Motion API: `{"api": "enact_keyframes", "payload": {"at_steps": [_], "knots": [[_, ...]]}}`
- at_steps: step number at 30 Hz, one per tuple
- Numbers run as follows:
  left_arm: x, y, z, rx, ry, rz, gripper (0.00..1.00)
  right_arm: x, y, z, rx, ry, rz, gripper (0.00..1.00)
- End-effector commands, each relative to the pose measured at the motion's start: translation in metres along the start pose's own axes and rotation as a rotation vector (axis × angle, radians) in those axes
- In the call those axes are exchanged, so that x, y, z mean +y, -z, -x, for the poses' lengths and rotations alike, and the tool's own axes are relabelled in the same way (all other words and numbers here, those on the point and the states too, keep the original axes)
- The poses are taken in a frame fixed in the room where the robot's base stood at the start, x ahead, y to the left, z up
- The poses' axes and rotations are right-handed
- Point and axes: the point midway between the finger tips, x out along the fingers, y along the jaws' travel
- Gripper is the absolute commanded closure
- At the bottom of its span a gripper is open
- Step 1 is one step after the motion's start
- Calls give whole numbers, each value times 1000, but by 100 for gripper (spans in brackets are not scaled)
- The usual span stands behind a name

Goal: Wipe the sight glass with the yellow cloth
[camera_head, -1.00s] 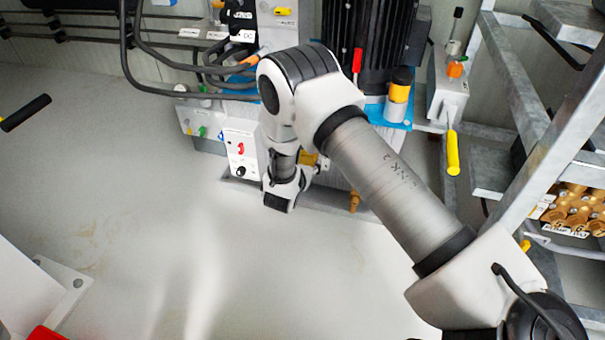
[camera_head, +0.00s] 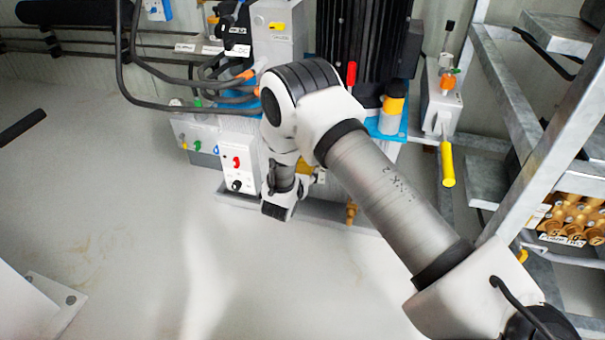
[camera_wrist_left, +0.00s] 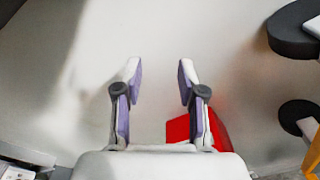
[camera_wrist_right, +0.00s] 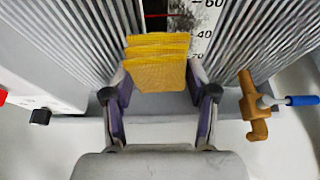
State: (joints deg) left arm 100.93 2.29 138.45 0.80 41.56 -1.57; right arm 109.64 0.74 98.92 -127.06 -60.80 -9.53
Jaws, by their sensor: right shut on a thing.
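My right gripper (camera_wrist_right: 157,78) is shut on the folded yellow cloth (camera_wrist_right: 157,62), which sticks out beyond the fingertips. In the right wrist view the cloth is in front of the sight glass (camera_wrist_right: 155,14), a narrow dark strip with a red line beside a white number scale (camera_wrist_right: 205,30). The cloth hides the lower part of the glass; I cannot tell whether it touches. In the head view my right arm hides most of this area. My left gripper (camera_wrist_left: 160,78) is open and empty over the pale floor.
A brass valve with a blue handle (camera_wrist_right: 255,105) sits right of the right gripper. Grey ribbed panels flank the scale. A white control box (camera_head: 237,166) with a red switch stands left of my right wrist. A red object (camera_wrist_left: 190,130) lies below my left gripper. A metal rack (camera_head: 510,90) stands right.

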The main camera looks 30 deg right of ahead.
Motion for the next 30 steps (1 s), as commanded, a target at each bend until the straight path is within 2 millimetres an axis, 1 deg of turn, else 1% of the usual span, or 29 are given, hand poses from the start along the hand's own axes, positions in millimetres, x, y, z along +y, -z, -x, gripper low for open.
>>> {"api": "enact_keyframes", "payload": {"at_steps": [23,26,30], "knots": [[0,0,1,0,0,0,60,0,-6,-14,-1,0,0,71],[0,0,3,0,0,0,60,-4,-6,-13,0,2,0,71],[0,1,10,0,0,0,60,-19,-8,-12,1,3,0,71]]}}
